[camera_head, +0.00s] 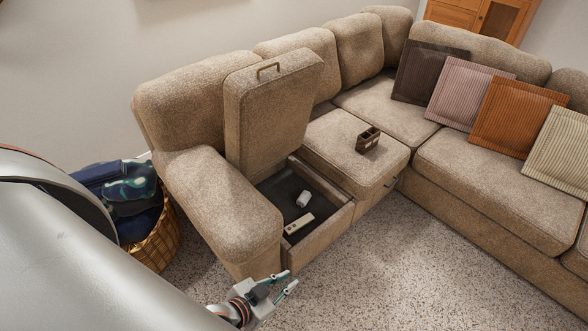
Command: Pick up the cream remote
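A long, flat cream remote (299,223) lies in the open storage compartment (325,218) under the sofa seat, near its front wall. A small whitish rounded object (303,198) lies just behind it. My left gripper (287,283) is in front of the sofa's left armrest, below the compartment in the picture and apart from the remote. Its two fingers are spread with nothing seen between them. My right gripper is not in view.
The seat lid (274,105) stands raised behind the compartment. The armrest (217,205) borders it on the left. A small brown caddy (368,140) sits on the neighbouring seat. A wicker basket (157,243) with cloths stands at left. Speckled floor in front is clear.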

